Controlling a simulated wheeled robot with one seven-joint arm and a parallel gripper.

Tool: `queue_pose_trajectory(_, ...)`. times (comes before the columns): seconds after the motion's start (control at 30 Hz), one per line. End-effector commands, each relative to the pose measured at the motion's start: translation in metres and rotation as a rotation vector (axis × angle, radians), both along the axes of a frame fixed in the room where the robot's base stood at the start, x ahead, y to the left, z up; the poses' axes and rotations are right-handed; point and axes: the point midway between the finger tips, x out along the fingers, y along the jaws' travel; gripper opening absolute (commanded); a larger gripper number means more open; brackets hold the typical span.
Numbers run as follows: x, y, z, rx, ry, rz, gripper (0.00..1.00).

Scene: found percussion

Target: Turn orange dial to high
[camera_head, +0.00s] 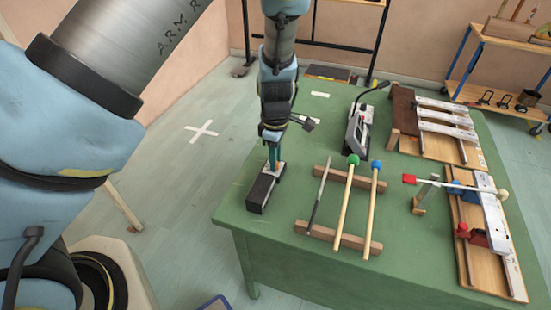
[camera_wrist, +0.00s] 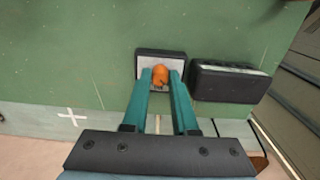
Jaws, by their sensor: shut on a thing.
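The orange dial (camera_wrist: 160,75) sits on a small dark box with a pale top plate (camera_wrist: 148,67) in the wrist view. My gripper (camera_wrist: 165,72) has its two green fingers on either side of the dial, shut on it. In the head view my gripper (camera_head: 273,160) points down at the left part of the green table, over the pale plate (camera_head: 278,171). The dial is hidden there. I cannot read the dial's setting in either view.
A black box (camera_wrist: 232,83) stands right beside the dial box. Mallets (camera_head: 346,200) lie across wooden bars to the right on the green table (camera_head: 285,225). A grey device with a microphone (camera_head: 358,130) and metal bars on wood (camera_head: 445,130) stand farther right.

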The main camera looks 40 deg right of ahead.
Motion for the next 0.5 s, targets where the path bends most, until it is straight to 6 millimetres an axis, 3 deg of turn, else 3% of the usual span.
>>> queue_pose_trajectory(0.27, -0.0004, 0.0003, -0.0003, 0.001, 0.002, -0.043, 0.00)
queue_pose_trajectory(0.5, -0.0003, 0.0001, -0.0005, 0.000, 0.002, -0.185, 0.00)
